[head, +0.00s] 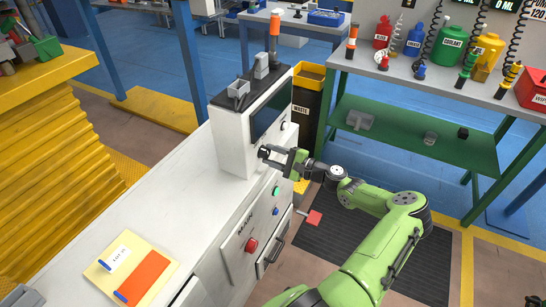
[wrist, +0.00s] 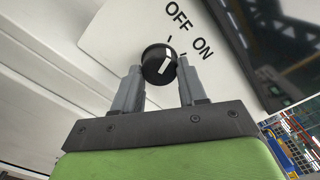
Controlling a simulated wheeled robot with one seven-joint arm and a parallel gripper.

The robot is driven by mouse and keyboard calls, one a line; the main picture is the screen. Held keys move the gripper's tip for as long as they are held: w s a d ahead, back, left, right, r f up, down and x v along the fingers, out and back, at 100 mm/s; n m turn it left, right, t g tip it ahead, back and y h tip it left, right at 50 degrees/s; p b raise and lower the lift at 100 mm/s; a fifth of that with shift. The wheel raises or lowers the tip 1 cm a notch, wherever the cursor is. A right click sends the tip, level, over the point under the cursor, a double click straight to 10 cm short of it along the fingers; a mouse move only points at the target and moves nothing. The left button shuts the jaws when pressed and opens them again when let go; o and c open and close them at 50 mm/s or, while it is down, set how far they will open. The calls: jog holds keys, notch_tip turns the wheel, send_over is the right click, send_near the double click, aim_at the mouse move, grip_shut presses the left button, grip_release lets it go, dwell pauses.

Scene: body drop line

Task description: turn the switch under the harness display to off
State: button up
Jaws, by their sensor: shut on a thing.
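The switch is a black round knob (wrist: 152,59) with a white pointer mark, on the white panel below the dark display (wrist: 280,45). The words OFF and ON are printed beside it, each with a short tick. The pointer slants toward the upper right; I cannot tell exactly which tick it meets. My gripper (wrist: 159,72) has one finger on each side of the knob and is shut on it. In the head view my gripper (head: 268,155) is at the front of the white display housing (head: 232,142), below the display (head: 270,112). The knob is hard to make out there.
Below my gripper the cabinet front has a green button (head: 276,191), a red button (head: 251,245) and a drawer handle (head: 279,240). A workbench (head: 420,75) with bottles is at the right.

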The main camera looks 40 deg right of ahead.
jog(key=shift+n, duration=0.6)
jog(key=o, duration=1.1)
jog(key=shift+c, duration=0.2)
jog(key=p+v, duration=0.1)
jog(key=v, duration=1.4)
jog(key=shift+s, duration=0.4)
